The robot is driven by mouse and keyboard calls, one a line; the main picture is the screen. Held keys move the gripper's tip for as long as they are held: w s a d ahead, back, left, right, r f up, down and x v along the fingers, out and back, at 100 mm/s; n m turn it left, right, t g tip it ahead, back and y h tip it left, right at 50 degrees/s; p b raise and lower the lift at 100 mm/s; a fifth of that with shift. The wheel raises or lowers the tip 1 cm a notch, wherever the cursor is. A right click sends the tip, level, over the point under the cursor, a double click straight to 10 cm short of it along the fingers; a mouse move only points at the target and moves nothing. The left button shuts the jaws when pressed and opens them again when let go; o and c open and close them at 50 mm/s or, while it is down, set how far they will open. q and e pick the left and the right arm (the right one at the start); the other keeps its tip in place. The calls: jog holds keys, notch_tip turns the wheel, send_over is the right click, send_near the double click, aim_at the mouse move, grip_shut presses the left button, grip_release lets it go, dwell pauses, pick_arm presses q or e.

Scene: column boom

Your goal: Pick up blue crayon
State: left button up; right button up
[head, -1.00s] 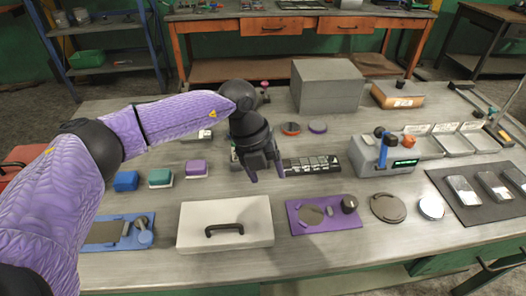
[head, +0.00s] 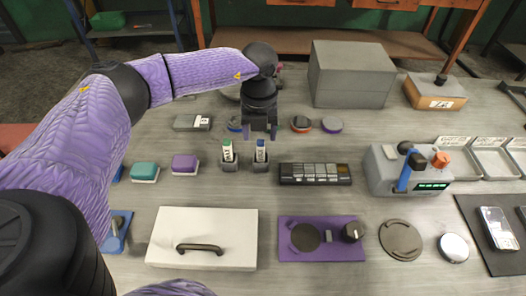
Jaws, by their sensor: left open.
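A blue crayon (head: 260,147) with a white label stands upright in a small dark grey holder (head: 260,166) near the middle of the table in the head view. A green crayon (head: 227,148) stands upright in a like holder (head: 230,166) just to its left. My left gripper (head: 259,134) is open and empty. Its two fingers point down and show just behind the top of the blue crayon in the picture. I cannot tell its height above it. My right gripper is not in view.
A keypad strip (head: 315,174) lies right of the holders, with a grey device with a blue lever (head: 380,172) beyond it. Teal (head: 145,172) and purple (head: 185,164) erasers lie left.

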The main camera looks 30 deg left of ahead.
aim_at(260, 141)
pick_arm(q)
jog(key=f, duration=0.2)
jog(key=f+b, duration=0.1)
jog(key=f, duration=0.1)
jog(key=shift+s+d+f, duration=0.15)
jog(key=shift+d+f, duration=0.05)
jog(key=shift+f, duration=0.2)
jog(key=shift+r, duration=0.1)
grip_shut()
